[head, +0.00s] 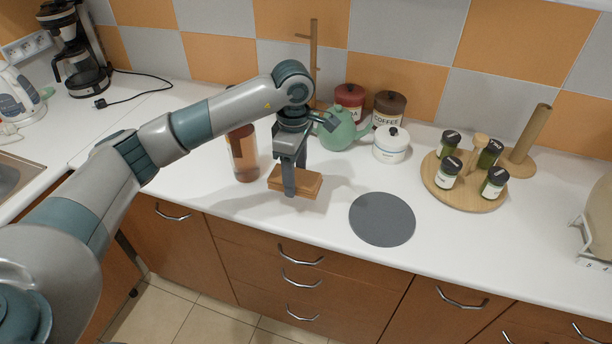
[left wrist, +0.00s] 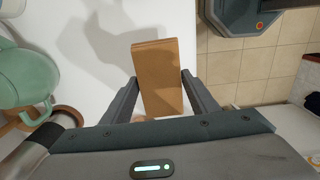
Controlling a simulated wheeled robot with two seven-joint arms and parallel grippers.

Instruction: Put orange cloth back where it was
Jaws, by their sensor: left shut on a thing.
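The orange cloth (head: 308,183) is a folded, flat, brown-orange block near the counter's front edge in the head view. My left gripper (head: 289,186) points down and is shut on it, with one finger in front of its near side. In the left wrist view the cloth (left wrist: 158,62) lies between the two fingers (left wrist: 160,82), its long end reaching out beyond them. A shadow falls on the white counter beside it. I cannot tell how far it is above the counter. My right gripper is not in view.
A grey round mat (head: 382,219) lies to the right on the counter (head: 330,222). A bottle (head: 243,155) stands close on the left. Behind are a green teapot (head: 340,131), a white pot (head: 391,146) and two canisters. A round spice tray (head: 465,198) stands farther right.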

